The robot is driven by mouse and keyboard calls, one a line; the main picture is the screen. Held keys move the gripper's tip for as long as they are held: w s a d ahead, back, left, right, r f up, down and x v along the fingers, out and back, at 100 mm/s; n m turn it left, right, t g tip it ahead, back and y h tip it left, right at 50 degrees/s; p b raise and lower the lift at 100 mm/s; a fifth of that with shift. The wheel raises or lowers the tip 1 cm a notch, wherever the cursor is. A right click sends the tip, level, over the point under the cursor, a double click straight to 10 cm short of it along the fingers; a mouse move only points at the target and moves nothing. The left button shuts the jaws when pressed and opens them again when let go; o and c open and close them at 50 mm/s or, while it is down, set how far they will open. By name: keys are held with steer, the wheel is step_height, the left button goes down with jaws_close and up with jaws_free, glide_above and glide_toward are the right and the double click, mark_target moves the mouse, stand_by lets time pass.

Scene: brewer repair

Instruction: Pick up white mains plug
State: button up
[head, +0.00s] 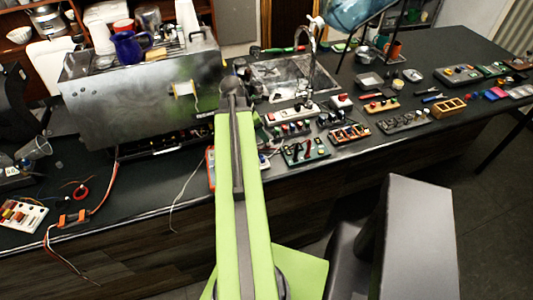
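I cannot pick out the white mains plug for certain in the head view. A long white strip (291,113), which looks like a socket strip, lies on the dark counter just right of my arm's far end. A thin white cable (184,187) hangs over the counter's front edge, left of my arm; its upper end runs behind the arm. My green arm reaches forward over the counter. My gripper (243,84) is at its far end, small and dark, between the steel brewer and the sink. Its fingers are not clear, and I see nothing held.
The steel brewer (140,92) stands at left with a blue jug (130,46) on top. The sink (283,77) and tap (316,50) are behind. Several small boards and parts crowd the right counter. An orange cable (105,190) and a white block (20,214) lie at left.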

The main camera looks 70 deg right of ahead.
steer(key=shift+s+d+f, duration=0.1)
steer(key=shift+s+f, duration=0.05)
steer(key=shift+f, duration=0.25)
steer(key=b+x, duration=0.5)
steer(key=shift+w+d+f, duration=0.15)
steer(key=shift+w+f, duration=0.05)
steer(key=shift+f, duration=0.05)
steer(key=shift+r, duration=0.2)
jaws_close()
